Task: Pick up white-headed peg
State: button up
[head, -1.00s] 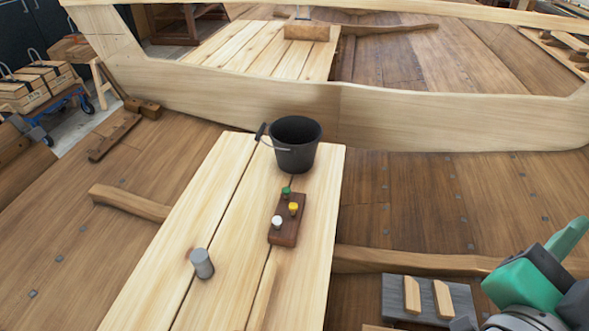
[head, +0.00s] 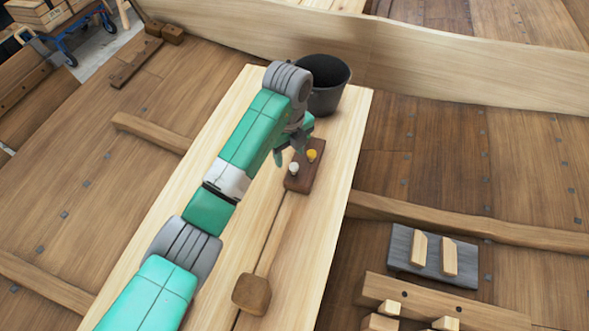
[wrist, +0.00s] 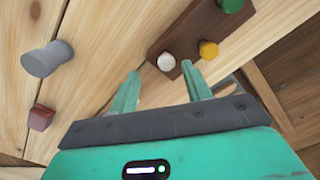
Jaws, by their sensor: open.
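The white-headed peg (head: 293,168) stands in a dark brown wooden block (head: 304,180) on the pale plank bench. It also shows in the wrist view (wrist: 167,62), with the yellow-headed peg (wrist: 208,49) and green-headed peg (wrist: 231,5) in the same block. My gripper (wrist: 160,72) is open and empty. In the wrist view, its two fingertips lie to either side of the white head's lower edge. Whether they are level with the head or above it, I cannot tell. In the head view my arm hides the green peg.
A black bucket (head: 328,95) stands behind the block. A wooden mallet (head: 251,293) lies nearer on the bench. A grey cylinder (wrist: 47,59) and a small reddish block (wrist: 41,117) show at left in the wrist view. A dark board with wooden pieces (head: 434,255) lies to the right.

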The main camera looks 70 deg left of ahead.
aim_at(293, 165)
jog(key=f, duration=0.2)
jog(key=f+b, duration=0.1)
jog(key=f, duration=0.1)
jog(key=w+f, duration=0.1)
jog(key=f, duration=0.1)
jog(key=shift+d+f+b, duration=0.2)
jog(key=shift+d+b, duration=0.05)
jog(key=shift+b, duration=0.1)
jog(key=shift+r, duration=0.1)
jog(key=c, duration=1.1)
